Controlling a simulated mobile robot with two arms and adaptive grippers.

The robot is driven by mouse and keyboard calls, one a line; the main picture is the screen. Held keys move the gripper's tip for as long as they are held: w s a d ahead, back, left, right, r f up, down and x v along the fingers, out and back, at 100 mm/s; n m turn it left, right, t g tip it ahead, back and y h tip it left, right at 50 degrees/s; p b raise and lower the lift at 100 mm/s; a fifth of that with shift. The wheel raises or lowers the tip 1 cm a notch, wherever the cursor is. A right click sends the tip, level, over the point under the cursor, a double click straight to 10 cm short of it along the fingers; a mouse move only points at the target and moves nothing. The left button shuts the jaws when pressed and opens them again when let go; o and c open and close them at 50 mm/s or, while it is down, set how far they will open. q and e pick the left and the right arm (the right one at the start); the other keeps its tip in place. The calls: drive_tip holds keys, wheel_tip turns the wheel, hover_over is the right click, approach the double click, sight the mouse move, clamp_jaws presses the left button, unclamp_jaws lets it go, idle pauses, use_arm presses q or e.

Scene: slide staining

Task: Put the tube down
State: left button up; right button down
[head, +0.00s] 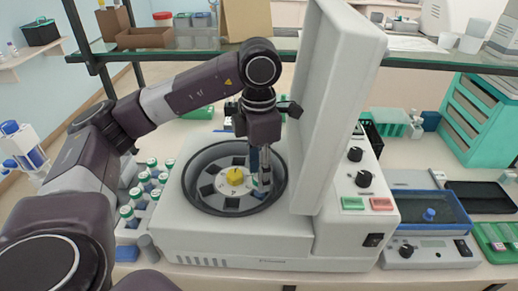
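My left gripper (262,182) points down into the round bowl of the open centrifuge (210,228), at the right side of its rotor (208,189). The rotor has a yellow centre knob (235,176) and dark slots around it. A small bluish patch shows by the fingers, but I cannot make out whether it is a tube in their grip. The finger gap is too small and dark to judge. Several tubes with green and white caps (127,213) stand in a rack left of the centrifuge. My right gripper is not in view.
The centrifuge lid (335,110) stands upright just right of my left gripper. A glass shelf (430,63) crosses above the bench. A device with a blue tray (425,210) stands at the right, beside a black tray (482,197). A teal drawer rack (480,120) stands behind them.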

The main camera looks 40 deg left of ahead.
use_arm(q)
wheel_tip(320, 180, up, 9)
drive_tip(key=shift+p, duration=0.35)
drive_tip(key=shift+d, duration=0.1)
drive_tip(key=shift+f, duration=0.1)
idle(0.4)
